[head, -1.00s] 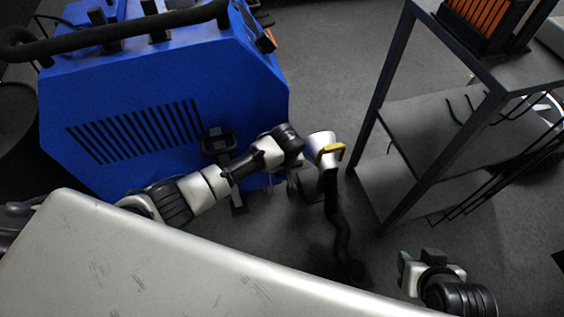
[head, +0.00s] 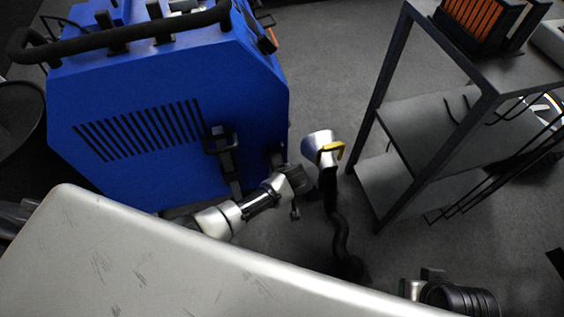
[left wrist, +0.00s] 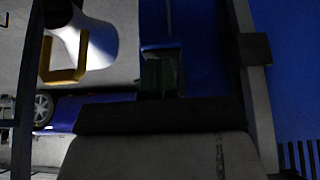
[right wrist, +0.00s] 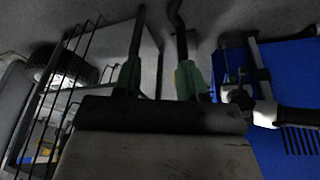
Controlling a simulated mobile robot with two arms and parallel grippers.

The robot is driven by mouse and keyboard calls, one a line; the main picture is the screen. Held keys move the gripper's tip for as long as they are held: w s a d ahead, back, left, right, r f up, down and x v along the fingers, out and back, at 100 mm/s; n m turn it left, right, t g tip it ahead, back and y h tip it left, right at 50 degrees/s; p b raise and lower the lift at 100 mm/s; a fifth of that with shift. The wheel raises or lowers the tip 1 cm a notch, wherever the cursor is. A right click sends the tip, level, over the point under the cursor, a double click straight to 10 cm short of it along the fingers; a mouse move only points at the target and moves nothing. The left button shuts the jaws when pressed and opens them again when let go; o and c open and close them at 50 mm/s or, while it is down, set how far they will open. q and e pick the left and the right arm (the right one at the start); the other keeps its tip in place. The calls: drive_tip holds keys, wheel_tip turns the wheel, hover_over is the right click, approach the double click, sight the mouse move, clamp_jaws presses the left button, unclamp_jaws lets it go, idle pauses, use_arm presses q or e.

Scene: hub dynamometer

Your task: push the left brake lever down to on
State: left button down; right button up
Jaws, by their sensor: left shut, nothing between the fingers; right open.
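The blue dynamometer cabinet (head: 120,90) stands at left in the head view. A black bracket (head: 220,140) with a bar running down sits on its near face, toward the right; I cannot tell whether this is the left brake lever. My left gripper (head: 297,196) is low, just right of the cabinet's lower right corner. In the left wrist view its fingers (left wrist: 161,75) are shut and empty, with blue cabinet and a grey upright bar (left wrist: 255,110) to their right. My right gripper (right wrist: 160,80) is open and empty; it also shows at the head view's bottom right (head: 422,280).
A white funnel (head: 318,146) with a yellow handle stands on a black hose, close to the right of my left gripper. A grey shelf rack (head: 440,120) stands further right. A pale scratched surface (head: 130,250) fills the front. Grey floor is clear beyond the funnel.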

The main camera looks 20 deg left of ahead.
use_arm(q)
drive_tip(key=shift+s+d+f+b, duration=0.1)
drive_tip(key=shift+f+b, duration=0.2)
drive_tip(key=shift+f, duration=0.25)
use_arm(e)
drive_tip(key=w+a+r+t+y+b, duration=0.2)
drive_tip(key=w+a+t+b, duration=0.1)
drive_tip(key=w+t, duration=0.5)
use_arm(q)
drive_tip(key=shift+f+t+y+b, duration=0.35)
drive_tip(key=shift+f+t+b, duration=0.25)
drive_tip(key=shift+f, duration=0.65)
drive_tip(key=shift+f+t+y+b, duration=0.4)
drive_tip(key=shift+f+b, duration=0.25)
drive_tip(key=shift+f, duration=0.6)
use_arm(e)
drive_tip(key=w+a+r+t+y, duration=0.2)
drive_tip(key=w+a+r+t, duration=0.1)
drive_tip(key=w+r+t, duration=0.2)
drive_tip(key=shift+r+n+t+y, duration=0.35)
drive_tip(key=shift+r+t, duration=0.85)
drive_tip(key=shift+r, duration=1.2)
use_arm(q)
drive_tip(key=shift+r, duration=0.1)
